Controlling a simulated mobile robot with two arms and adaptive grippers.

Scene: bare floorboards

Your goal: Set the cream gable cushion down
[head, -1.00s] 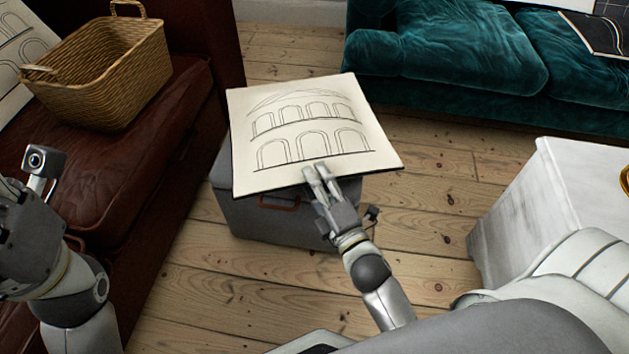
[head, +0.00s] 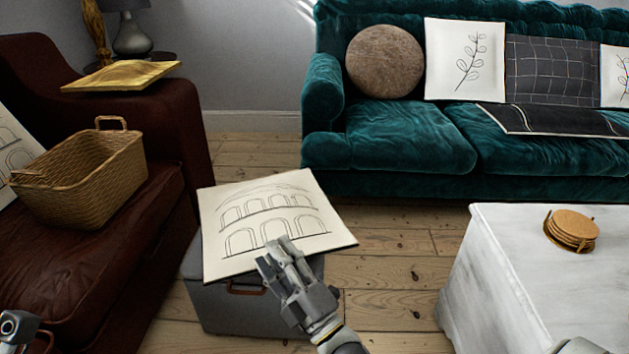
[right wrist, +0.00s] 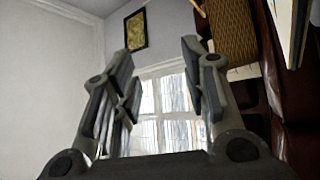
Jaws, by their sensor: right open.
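The cream gable cushion (head: 268,217), with arches and a gable drawn in thin black lines, lies flat on a grey box (head: 215,304) in the head view. It overhangs the box at the sides. My right gripper (head: 272,260) is at the cushion's front edge in the head view, overlapping it in the picture; I cannot tell whether they touch. The right wrist view shows its two fingers (right wrist: 155,75) spread apart with nothing between them.
A brown leather sofa (head: 150,230) at left holds a wicker basket (head: 85,180) and another arch-patterned cushion (head: 12,150). A teal sofa (head: 400,140) with cushions stands behind. A white table (head: 490,270) with coasters (head: 572,230) is at right. Floorboards between are bare.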

